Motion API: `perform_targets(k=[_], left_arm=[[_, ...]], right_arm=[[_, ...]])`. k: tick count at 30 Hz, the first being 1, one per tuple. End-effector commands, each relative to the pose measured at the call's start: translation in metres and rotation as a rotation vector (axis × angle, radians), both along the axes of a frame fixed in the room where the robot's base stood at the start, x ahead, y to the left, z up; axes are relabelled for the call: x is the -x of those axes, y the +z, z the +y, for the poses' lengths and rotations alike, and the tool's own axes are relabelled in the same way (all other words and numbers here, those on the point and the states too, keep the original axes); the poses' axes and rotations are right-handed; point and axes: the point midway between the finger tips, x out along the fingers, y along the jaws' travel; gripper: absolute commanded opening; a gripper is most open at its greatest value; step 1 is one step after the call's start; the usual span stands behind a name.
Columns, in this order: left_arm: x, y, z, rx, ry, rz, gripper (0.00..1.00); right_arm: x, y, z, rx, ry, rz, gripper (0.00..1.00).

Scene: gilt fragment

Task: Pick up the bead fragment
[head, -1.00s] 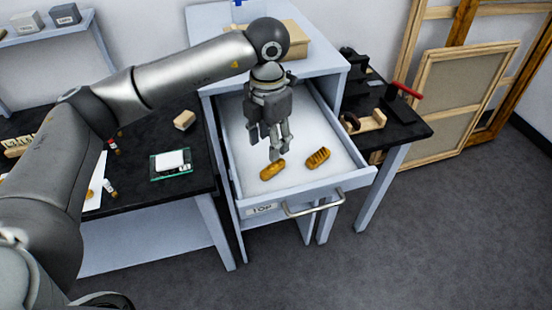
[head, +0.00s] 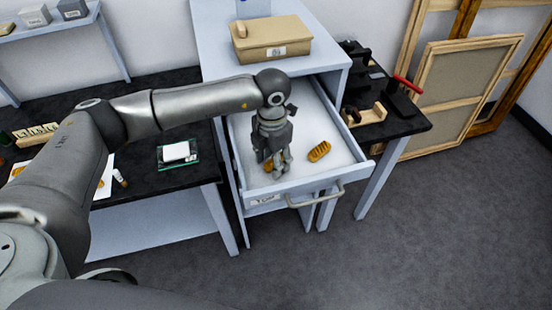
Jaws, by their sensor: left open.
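Two small golden fragments lie in the open white drawer (head: 345,163). The right fragment (head: 319,151) shows whole and has dark grooves across it. The left fragment (head: 267,165) is mostly hidden behind my left gripper (head: 276,173). I cannot tell from this view which of the two is the bead fragment. My left gripper is open, points down and is right over the left fragment, with its fingers low in the drawer. Whether the fingers touch the fragment is hidden. My right gripper is not in view.
A tan box (head: 271,40) stands on the cabinet top behind the drawer. Tools on a black bench (head: 400,123) and leaning frames are at right.

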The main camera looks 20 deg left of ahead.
Motion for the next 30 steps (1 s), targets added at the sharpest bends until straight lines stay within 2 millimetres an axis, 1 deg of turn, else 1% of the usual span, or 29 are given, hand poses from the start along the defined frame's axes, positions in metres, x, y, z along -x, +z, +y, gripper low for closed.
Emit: perform_targets(k=[1, 2, 9, 18, 23, 26, 29, 30], left_arm=[[0.000, 0.000, 0.000, 0.000, 0.000, 0.000, 0.44], [0.000, 0.000, 0.000, 0.000, 0.000, 0.000, 0.40], [0.000, 0.000, 0.000, 0.000, 0.000, 0.000, 0.09], [0.000, 0.001, 0.000, 0.000, 0.000, -0.001, 0.08], [-0.001, 0.004, -0.001, 0.001, 0.000, -0.003, 0.08], [-0.001, 0.010, -0.001, 0.001, -0.001, -0.003, 0.08], [-0.001, 0.022, -0.001, 0.002, 0.000, -0.006, 0.08], [-0.001, 0.029, -0.001, 0.001, -0.002, -0.008, 0.08]], right_arm=[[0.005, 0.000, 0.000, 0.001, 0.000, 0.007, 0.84], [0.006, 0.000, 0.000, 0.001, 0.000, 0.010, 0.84], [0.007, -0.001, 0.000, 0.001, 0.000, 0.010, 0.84], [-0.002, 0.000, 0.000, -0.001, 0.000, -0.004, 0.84], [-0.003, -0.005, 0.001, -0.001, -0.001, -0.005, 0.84], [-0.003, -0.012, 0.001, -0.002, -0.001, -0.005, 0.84], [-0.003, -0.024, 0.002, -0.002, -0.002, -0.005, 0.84], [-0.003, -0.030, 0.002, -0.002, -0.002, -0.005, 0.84]])
